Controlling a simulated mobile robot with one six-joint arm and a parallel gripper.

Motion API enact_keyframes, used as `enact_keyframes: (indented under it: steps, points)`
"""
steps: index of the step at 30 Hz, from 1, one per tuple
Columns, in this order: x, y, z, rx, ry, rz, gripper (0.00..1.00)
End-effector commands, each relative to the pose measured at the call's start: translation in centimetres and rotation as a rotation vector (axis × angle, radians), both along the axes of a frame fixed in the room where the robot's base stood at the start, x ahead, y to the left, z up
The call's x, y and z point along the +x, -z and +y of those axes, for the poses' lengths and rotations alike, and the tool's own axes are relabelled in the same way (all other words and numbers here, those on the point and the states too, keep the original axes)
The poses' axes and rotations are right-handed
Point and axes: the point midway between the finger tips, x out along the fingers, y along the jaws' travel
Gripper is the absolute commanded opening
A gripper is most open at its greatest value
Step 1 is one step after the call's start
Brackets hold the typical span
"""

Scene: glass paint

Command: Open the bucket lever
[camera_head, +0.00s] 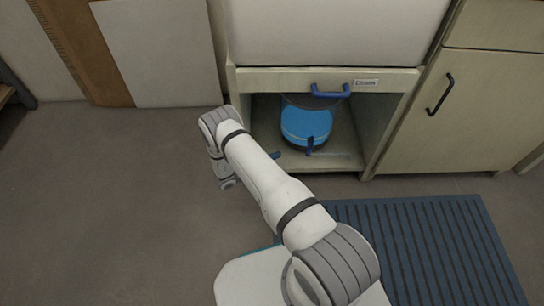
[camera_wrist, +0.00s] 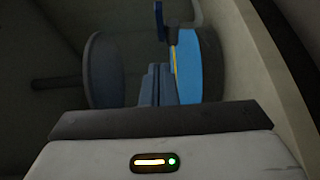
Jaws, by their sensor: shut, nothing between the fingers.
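My gripper (camera_wrist: 160,84) has blue fingers that are together and empty. They point toward the bucket's side, below the lever in that picture. Contact cannot be told. In the head view the fingertips (camera_head: 277,155) show left of the bucket, low at the bay opening.
The cabinet's side walls and top rail (camera_head: 285,80) frame the bay. A blue handle (camera_head: 331,91) sticks out above the bucket. A closed door with a dark handle (camera_head: 440,94) is at right. A blue slatted mat (camera_head: 430,245) lies in front. The floor at left is clear.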

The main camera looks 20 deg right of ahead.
Motion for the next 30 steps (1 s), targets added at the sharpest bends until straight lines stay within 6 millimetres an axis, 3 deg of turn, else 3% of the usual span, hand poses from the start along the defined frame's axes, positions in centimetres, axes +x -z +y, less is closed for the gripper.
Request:
enact_keyframes:
  steps: [9,13,19,30]
  points:
    - [1.3,0.3,-6.6,0.0,-0.002,0.0,0.0]
    - [0.1,0.2,-8.2,0.0,-0.005,0.003,0.0]
    - [-0.8,0.1,-9.4,0.0,-0.007,0.001,0.0]
    - [-0.9,0.0,-9.5,0.0,-0.008,0.0,0.0]
